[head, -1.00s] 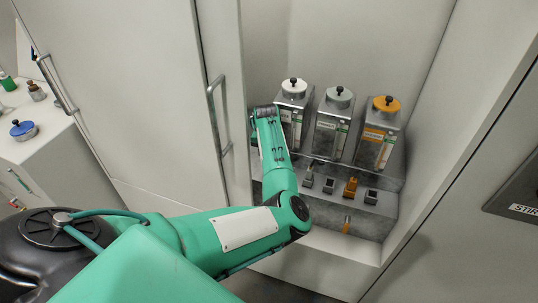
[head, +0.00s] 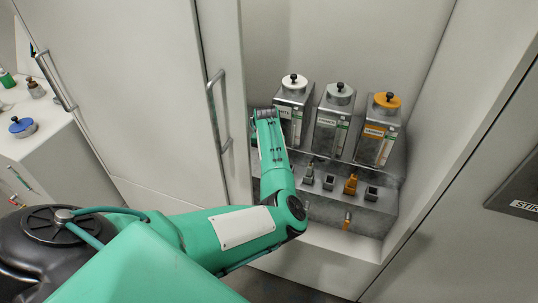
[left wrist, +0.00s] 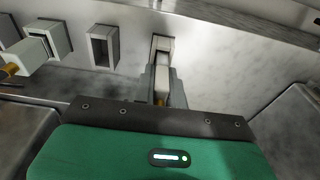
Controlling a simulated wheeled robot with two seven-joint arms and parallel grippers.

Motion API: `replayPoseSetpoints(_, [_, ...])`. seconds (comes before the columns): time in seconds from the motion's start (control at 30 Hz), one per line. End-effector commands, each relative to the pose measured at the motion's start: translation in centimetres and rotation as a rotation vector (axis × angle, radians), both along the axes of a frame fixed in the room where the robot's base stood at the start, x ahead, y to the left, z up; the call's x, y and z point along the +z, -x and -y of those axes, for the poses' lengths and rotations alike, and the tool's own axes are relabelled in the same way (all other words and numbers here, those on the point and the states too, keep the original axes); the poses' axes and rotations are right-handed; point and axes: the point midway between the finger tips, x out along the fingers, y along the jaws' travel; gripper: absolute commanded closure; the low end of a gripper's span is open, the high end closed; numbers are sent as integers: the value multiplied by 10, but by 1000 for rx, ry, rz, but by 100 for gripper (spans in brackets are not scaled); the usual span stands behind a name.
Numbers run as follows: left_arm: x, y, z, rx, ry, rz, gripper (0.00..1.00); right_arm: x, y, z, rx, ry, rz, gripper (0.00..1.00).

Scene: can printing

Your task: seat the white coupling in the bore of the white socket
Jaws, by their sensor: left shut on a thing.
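The white socket (left wrist: 161,43) is a square, open-fronted block on the pale back panel in the left wrist view. A brownish stem shows between the fingers. The coupling lines up with the bore and its front meets the socket; I cannot tell how deep it sits. In the head view my forearm hides most of the left hand. My right gripper is not in view.
An empty grey socket (left wrist: 103,46) is beside the white one. Beyond it another socket (left wrist: 48,38) holds a coupling with an orange stem. Three canisters, white-lidded (head: 294,80), pale-lidded (head: 340,90) and orange-lidded (head: 386,101), stand above the sockets. The cabinet door (head: 218,110) is close on the left.

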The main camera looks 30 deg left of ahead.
Motion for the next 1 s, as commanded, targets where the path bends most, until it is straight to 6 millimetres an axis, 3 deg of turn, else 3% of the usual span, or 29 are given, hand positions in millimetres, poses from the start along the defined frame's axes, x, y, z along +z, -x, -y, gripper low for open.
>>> replayPoseSetpoints(0.53, [-15, 0, 0, -2, 0, -1, 100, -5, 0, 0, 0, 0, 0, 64])
replayPoseSetpoints(0.57, [-15, 0, 0, -2, 0, -1, 86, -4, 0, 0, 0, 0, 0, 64])
replayPoseSetpoints(0.6, [-14, 0, 0, -2, 0, 0, 78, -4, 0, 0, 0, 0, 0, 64])
replayPoseSetpoints(0.7, [-15, 0, 1, -2, 0, -1, 62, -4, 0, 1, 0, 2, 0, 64])
replayPoseSetpoints(1.0, [-13, 0, 0, -1, 0, -1, 62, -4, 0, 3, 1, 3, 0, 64])
